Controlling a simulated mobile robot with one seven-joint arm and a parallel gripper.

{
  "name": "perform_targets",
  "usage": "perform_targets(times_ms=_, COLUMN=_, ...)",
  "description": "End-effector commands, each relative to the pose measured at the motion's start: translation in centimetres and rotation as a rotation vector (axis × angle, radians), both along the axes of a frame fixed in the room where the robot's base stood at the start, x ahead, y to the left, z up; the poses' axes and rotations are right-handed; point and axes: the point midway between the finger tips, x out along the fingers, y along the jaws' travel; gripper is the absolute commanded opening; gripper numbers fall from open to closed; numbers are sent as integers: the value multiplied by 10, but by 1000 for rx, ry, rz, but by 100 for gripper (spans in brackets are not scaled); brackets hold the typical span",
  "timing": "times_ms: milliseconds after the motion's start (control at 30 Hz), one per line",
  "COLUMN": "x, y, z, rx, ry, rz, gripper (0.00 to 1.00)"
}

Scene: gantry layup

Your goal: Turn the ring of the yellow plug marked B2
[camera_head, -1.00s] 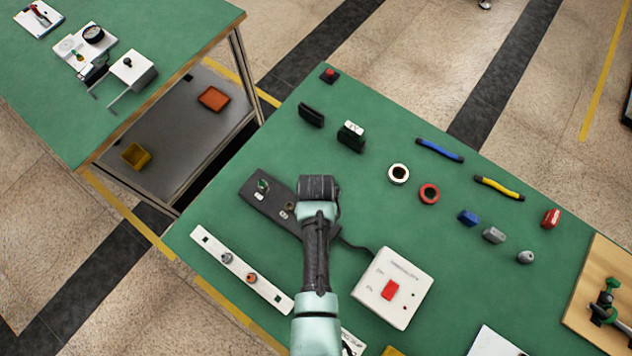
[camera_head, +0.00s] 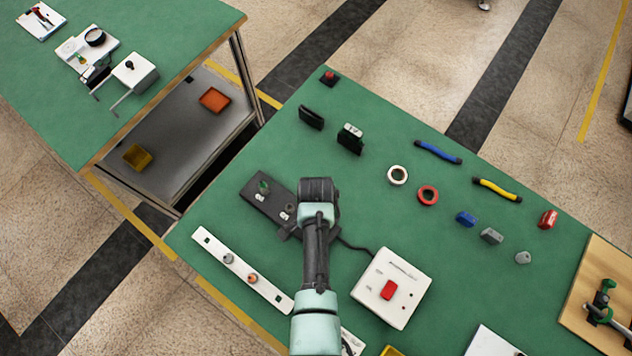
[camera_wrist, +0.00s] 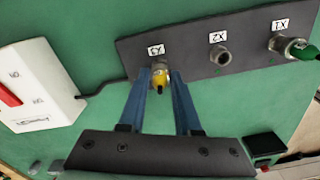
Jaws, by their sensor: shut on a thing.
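A yellow plug (camera_wrist: 160,76) with a metal ring sits in the socket labelled X3 on the dark connector strip (camera_wrist: 196,54) in the wrist view. My gripper (camera_wrist: 162,82) has its two blue fingers on either side of the plug, shut on it. No B2 mark is readable on the plug. In the head view the strip (camera_head: 254,199) lies partly under my wrist, and the yellow plug is hidden there.
The X2 socket (camera_wrist: 220,55) is empty; a green plug (camera_wrist: 299,49) is in X1. A white box with a red switch (camera_head: 393,288) stands close to the right, its cable running to the strip. A white strip (camera_head: 241,272) lies in front.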

Motion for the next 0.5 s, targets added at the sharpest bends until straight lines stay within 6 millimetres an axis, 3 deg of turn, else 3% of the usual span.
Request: perform_targets(times_ms=500, x=0, y=0, z=0, rx=-1, ry=-1, rz=-40, gripper=0)
